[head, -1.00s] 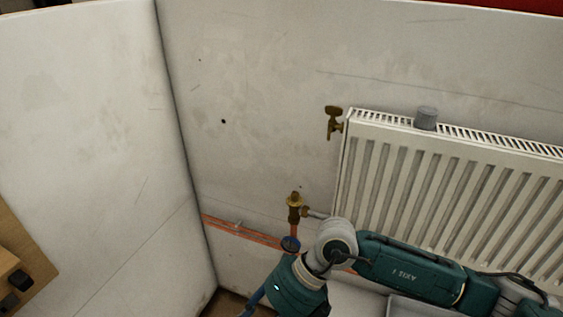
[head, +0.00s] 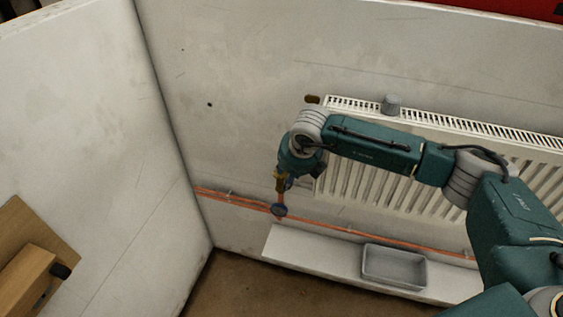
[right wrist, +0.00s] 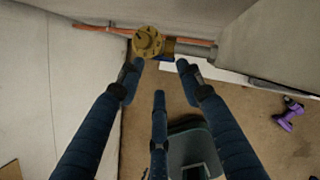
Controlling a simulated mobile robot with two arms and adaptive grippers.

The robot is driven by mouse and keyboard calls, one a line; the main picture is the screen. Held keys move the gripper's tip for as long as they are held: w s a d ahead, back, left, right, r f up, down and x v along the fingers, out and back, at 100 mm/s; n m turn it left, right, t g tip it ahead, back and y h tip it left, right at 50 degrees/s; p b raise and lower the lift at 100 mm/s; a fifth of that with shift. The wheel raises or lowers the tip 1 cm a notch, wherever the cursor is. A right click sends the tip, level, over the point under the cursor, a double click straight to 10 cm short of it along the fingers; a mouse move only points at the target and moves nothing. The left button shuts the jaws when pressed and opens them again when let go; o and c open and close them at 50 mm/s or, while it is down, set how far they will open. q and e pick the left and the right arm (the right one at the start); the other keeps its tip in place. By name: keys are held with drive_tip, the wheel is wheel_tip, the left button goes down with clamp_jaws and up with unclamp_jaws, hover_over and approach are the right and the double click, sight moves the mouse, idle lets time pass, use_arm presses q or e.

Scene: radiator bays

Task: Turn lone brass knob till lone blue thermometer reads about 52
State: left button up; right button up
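The brass knob (head: 280,181) sits on the pipe at the radiator's lower left, partly hidden by my right wrist. In the right wrist view the round brass knob (right wrist: 148,41) lies just beyond my fingertips, left of centre. The blue thermometer (head: 279,210) hangs on the pipe below it; its reading is too small to tell. In the right wrist view a bit of blue shows under the knob. My right gripper (right wrist: 160,68) is open and empty, its fingers spread short of the knob. My left gripper is not in view.
The white radiator (head: 350,185) stands behind my right arm, with a grey cup (head: 391,104) on top and a brass fitting (head: 312,99) at its upper left corner. Below are copper pipes (head: 240,201) and a grey tray (head: 393,267) on a white ledge. A purple tool (right wrist: 288,115) lies on the floor.

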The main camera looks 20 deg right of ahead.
drive_tip(key=w, duration=0.2)
drive_tip(key=w+p, duration=0.1)
drive_tip(key=w, duration=0.1)
drive_tip(key=shift+w+a, duration=0.2)
drive_tip(key=shift+w, duration=0.35)
drive_tip(key=shift+w+f+p, duration=0.1)
drive_tip(key=shift+f+p, duration=0.35)
drive_tip(key=shift+f, duration=0.1)
clamp_jaws()
